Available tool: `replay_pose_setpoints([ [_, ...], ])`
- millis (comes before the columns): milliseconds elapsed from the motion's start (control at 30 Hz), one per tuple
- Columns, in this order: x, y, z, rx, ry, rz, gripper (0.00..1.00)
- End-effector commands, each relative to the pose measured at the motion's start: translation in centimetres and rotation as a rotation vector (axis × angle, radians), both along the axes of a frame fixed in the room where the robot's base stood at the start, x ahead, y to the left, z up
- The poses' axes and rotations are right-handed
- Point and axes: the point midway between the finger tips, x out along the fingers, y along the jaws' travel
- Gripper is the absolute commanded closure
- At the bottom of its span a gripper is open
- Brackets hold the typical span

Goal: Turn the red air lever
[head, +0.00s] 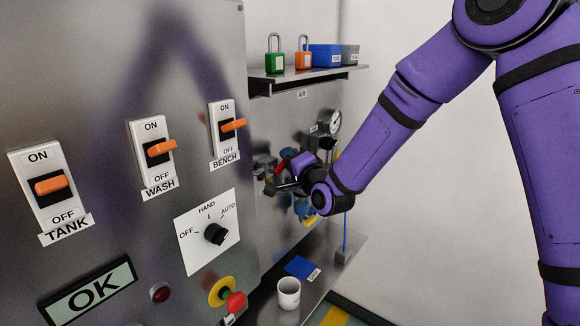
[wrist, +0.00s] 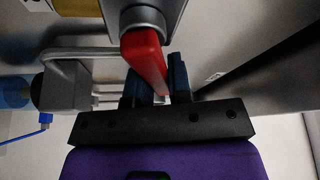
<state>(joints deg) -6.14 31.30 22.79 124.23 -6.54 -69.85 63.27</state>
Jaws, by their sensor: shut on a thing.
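The red air lever (wrist: 147,56) hangs from a round grey fitting (wrist: 143,18) in the wrist view. My gripper (wrist: 155,84) has its two dark fingers on either side of the lever's lower part and is shut on it. The lever slants down to the right in that view. In the head view my gripper (head: 283,183) is at the pipework under the shelf, beside the panel's right edge. My wrist and the blurred fittings hide most of the lever there.
A grey panel (head: 100,90) with orange switches stands at the left. A shelf (head: 310,73) with padlocks and boxes is above my gripper. A pressure gauge (head: 334,122) is close behind my wrist. A white cup (head: 289,293) stands on the lower ledge. Grey pipework (wrist: 62,88) runs beside the lever.

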Motion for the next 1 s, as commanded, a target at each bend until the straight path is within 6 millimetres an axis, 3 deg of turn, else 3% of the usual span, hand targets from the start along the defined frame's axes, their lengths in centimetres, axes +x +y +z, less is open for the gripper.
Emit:
replay_pose_setpoints([
  [1000, -2.4, 2.0, 3.0, -0.587, -0.749, 0.001, 1.00],
])
